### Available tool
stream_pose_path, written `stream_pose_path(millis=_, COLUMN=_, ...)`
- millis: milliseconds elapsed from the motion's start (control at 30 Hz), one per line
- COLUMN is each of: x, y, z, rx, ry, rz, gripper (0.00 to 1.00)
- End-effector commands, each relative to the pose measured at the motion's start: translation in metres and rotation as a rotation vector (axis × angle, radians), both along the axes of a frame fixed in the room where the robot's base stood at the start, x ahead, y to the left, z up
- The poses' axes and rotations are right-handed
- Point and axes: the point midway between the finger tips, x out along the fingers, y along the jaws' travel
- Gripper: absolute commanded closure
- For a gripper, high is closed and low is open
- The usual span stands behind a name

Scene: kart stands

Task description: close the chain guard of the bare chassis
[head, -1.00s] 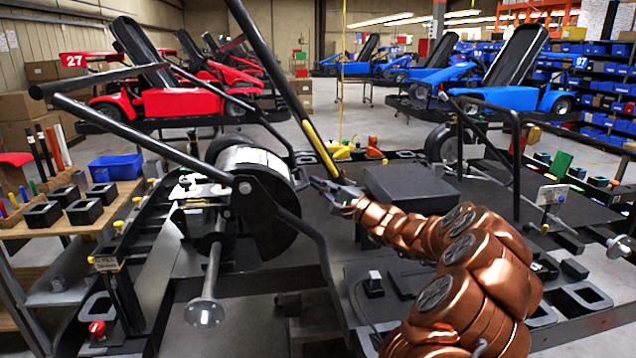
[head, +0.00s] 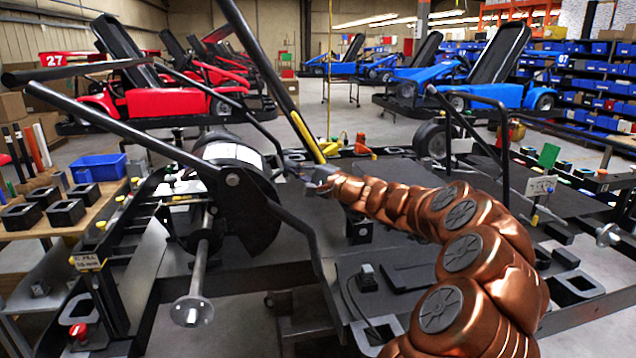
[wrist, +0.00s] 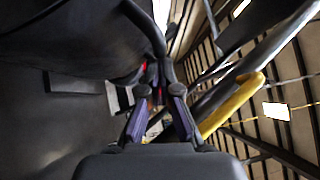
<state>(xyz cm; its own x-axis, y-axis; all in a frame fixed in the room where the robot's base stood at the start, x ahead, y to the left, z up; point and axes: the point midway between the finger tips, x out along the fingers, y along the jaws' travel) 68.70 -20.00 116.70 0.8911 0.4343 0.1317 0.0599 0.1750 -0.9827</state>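The bare chassis (head: 290,255) fills the foreground of the head view as a dark deck with black tubes. On its left, a black rounded plate (head: 250,215), which looks like the chain guard, stands beside a silver drum (head: 228,152). Its hinge and latch cannot be made out. My gripper (head: 292,168) is just right of the plate, close to a slanted black bar with a yellow strip (head: 306,136). In the wrist view my gripper's fingers (wrist: 153,92) are apart with nothing clearly between them. A dark curved surface (wrist: 75,45) lies at upper left, the yellow-striped bar (wrist: 232,105) at right.
A wooden bench (head: 100,205) with black blocks and a blue bin (head: 98,167) stands at left. Red karts (head: 165,100) and blue karts (head: 480,85) stand behind. Black tubes cross near my gripper. A silver hub shaft (head: 192,308) sticks out in front.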

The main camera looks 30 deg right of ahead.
Motion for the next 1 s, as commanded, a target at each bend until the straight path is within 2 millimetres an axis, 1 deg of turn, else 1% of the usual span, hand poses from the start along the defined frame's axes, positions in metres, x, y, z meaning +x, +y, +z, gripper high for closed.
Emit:
stream_pose_path(millis=33, x=0.003, y=0.01, z=0.004, rx=-0.028, ry=0.003, rz=0.007, gripper=1.0)
stream_pose_path(millis=267, x=0.014, y=0.042, z=0.018, rx=-0.152, ry=0.048, rz=0.012, gripper=1.0)
stream_pose_path(millis=400, x=0.02, y=0.065, z=0.028, rx=-0.246, ry=0.077, rz=0.016, gripper=1.0)
stream_pose_path(millis=600, x=0.03, y=0.094, z=0.035, rx=-0.367, ry=0.12, rz=0.014, gripper=1.0)
stream_pose_path(millis=800, x=0.036, y=0.111, z=0.036, rx=-0.441, ry=0.147, rz=0.011, gripper=1.0)
stream_pose_path(millis=1000, x=0.039, y=0.118, z=0.035, rx=-0.473, ry=0.159, rz=0.01, gripper=1.0)
